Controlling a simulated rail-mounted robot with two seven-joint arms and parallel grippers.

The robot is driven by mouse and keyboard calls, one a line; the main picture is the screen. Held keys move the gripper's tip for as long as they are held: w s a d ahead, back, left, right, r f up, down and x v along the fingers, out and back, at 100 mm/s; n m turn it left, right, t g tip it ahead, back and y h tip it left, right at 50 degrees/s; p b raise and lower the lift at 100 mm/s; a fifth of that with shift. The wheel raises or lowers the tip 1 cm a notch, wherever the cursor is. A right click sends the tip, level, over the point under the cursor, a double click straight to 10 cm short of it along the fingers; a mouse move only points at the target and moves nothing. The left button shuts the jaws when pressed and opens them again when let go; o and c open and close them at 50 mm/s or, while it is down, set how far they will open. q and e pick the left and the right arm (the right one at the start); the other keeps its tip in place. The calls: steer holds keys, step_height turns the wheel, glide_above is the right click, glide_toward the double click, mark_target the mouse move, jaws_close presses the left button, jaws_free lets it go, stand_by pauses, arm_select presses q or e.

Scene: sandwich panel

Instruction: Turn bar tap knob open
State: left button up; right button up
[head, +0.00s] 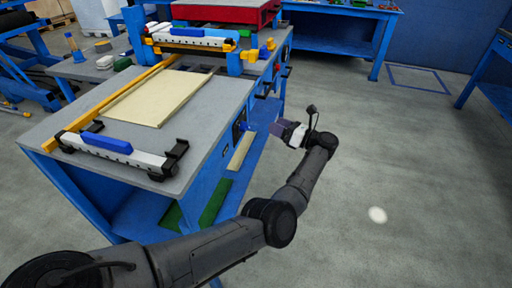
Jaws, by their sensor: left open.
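My left arm reaches in from the bottom left. Its gripper (276,128) hangs beside the right side of the workbench, open, pointing left toward the bench's side panel. A dark panel (238,128) with small fittings sits on that side, and a small blue part, maybe the tap knob (249,127), shows between it and the fingertips. It is too small to tell its turn position. A gap seems to remain between it and the fingers. My right gripper is not in view.
The grey workbench (205,95) carries a cream panel (158,96) and a clamping bar (120,157) with a blue handle and black ends. A second bar (190,42) and a red box (225,12) are farther back. The floor (400,170) to the right is clear.

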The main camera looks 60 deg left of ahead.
mark_target(248, 128)
arm_select(q)
steer(key=d+f+n+g+h+b, duration=0.1)
steer(key=d+f+n+h+b, duration=0.1)
steer(key=d+f, duration=0.1)
steer(key=shift+b+x, duration=1.3)
steer(key=shift+x, duration=5.25)
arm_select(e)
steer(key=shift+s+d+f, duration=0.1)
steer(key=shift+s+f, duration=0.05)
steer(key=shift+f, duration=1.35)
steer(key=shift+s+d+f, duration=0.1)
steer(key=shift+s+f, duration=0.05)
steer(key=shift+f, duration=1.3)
arm_select(q)
steer(key=shift+s+d, duration=0.1)
steer(key=shift+s, duration=0.1)
steer(key=shift+c, duration=0.2)
